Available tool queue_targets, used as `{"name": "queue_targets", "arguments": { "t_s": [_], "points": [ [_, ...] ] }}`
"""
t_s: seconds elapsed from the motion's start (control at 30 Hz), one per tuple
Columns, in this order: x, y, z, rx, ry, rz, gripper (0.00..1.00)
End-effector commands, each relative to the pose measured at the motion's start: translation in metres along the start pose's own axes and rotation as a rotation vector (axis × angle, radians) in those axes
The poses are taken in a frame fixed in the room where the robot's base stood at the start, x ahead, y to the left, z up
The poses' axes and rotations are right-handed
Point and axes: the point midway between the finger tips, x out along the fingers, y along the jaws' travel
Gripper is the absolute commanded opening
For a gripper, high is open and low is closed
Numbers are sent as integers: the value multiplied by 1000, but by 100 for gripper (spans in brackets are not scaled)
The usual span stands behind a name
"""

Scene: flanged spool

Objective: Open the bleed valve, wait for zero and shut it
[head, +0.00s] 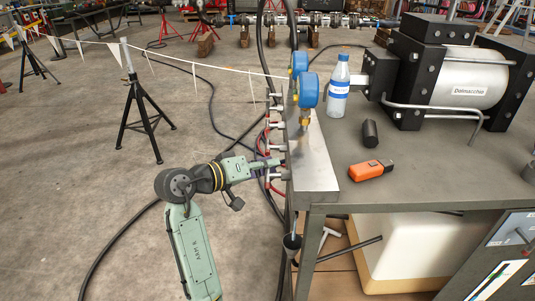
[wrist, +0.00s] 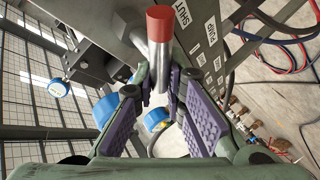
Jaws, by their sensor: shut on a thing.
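My gripper (head: 264,166) is at the left edge of the bench, against the row of valves (head: 279,126) on the steel panel. In the wrist view its purple-padded fingers (wrist: 164,88) are closed around a bare metal valve lever (wrist: 160,62) with a red end (wrist: 160,22). The red end sticks out beyond the fingers. The valve body is mostly hidden. Two blue gauges (head: 308,91) stand on the panel above the valves. Their readings cannot be made out.
A bottle (head: 339,87), a dark cylinder (head: 370,133) and an orange device (head: 371,170) are on the bench (head: 430,170). A large pump (head: 450,75) stands behind them. Hoses (head: 215,108) hang by the panel and cross the floor. A flagged line runs from a black stand (head: 142,110).

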Motion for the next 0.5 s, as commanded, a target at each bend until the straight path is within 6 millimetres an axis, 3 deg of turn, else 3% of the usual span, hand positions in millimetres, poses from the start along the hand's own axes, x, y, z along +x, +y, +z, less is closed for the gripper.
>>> {"name": "queue_targets", "arguments": {
  "t_s": [0.5],
  "points": [
    [1,-1,1,-31,-23,-12,0]
  ]
}}
